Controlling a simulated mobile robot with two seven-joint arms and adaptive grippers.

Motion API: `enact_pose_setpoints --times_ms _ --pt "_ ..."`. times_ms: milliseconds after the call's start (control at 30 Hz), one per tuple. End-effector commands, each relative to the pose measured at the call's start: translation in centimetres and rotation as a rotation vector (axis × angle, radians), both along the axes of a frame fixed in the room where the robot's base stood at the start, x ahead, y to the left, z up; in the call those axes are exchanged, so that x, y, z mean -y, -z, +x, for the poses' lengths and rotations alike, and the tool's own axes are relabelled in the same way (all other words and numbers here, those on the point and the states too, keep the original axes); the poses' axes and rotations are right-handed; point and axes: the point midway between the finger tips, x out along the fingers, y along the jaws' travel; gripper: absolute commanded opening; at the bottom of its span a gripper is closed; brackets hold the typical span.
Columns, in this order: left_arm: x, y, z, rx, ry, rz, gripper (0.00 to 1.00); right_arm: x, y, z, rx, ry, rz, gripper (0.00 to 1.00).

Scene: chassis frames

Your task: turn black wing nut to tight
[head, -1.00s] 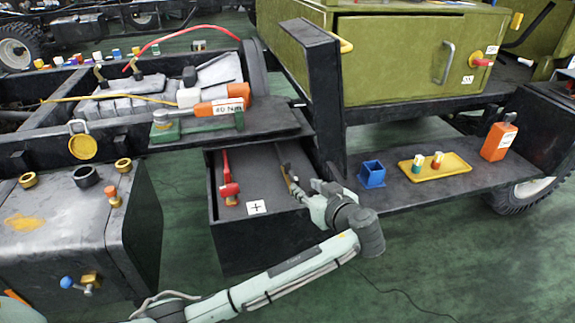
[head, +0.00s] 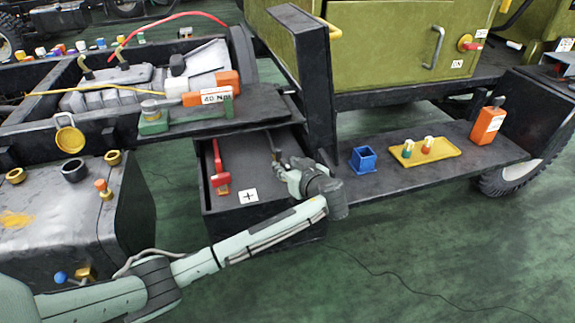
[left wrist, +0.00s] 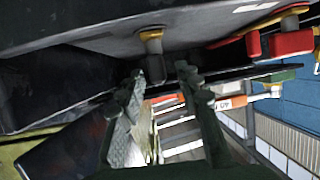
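My left gripper (head: 277,157) is over the right part of the dark open tray (head: 262,207), its fingers pointing away from me. In the left wrist view, its two fingers (left wrist: 162,76) are apart. A small black part, which looks like the black wing nut (left wrist: 155,68), shows between the fingertips below a brass-coloured collar (left wrist: 151,36). I cannot tell whether the fingers touch it. In the head view the gripper hides this spot. My right gripper is not in view.
A red handle-like part (head: 220,168) and a card with a plus sign (head: 248,196) are in the tray's left part. A black upright post (head: 312,90) rises close behind my gripper. A torque wrench (head: 205,97) lies on the shelf above. A blue box (head: 364,160) stands to the right.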

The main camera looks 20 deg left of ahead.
Motion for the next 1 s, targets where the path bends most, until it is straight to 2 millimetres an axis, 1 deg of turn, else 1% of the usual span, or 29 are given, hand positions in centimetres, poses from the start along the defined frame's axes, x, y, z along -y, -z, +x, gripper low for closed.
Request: enact_pose_setpoints --times_ms 33,67,300,333,567,767,1000 --pt "0.0 0.0 0.0 0.000 0.000 0.000 0.34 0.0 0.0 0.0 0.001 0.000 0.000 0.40" --pt "0.0 0.0 0.0 0.000 0.000 0.000 0.32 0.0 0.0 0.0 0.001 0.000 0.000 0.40" --pt "0.0 0.0 0.0 0.000 0.000 0.000 0.02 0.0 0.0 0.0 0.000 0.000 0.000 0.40" --pt "0.0 0.0 0.0 0.000 0.000 0.000 0.00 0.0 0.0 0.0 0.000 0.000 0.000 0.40" --pt "0.0 0.0 -0.1 0.000 0.002 0.000 0.00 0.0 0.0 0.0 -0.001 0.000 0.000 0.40" --pt "-0.1 0.2 -0.2 -0.001 0.041 0.000 0.00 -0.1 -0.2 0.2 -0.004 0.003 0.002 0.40" --pt "-0.3 0.2 -0.4 0.000 0.182 -0.003 0.00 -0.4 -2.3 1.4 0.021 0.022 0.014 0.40"
